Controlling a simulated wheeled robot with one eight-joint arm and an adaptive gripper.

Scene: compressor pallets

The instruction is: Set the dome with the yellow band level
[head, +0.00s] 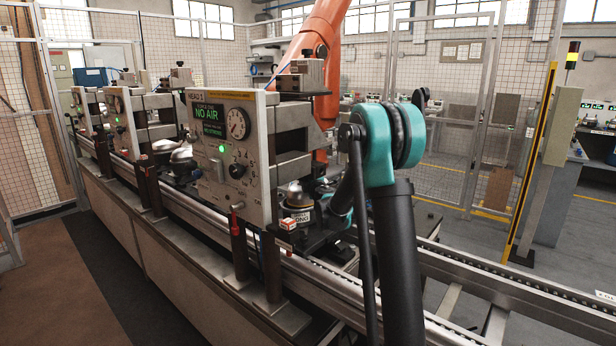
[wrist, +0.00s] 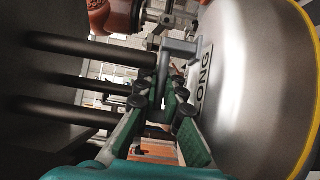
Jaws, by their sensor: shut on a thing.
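The dome with the yellow band (wrist: 240,95) fills the right side of the wrist view. The bracket appears to join the dome, but the contact is partly hidden.
A panel reading "NO AIR" (head: 212,150) with a gauge stands left of the dome. Dark rods (wrist: 95,85) lie close left of my fingers. A conveyor rail (head: 335,285) runs along the front. An orange robot arm (head: 318,30) rises behind.

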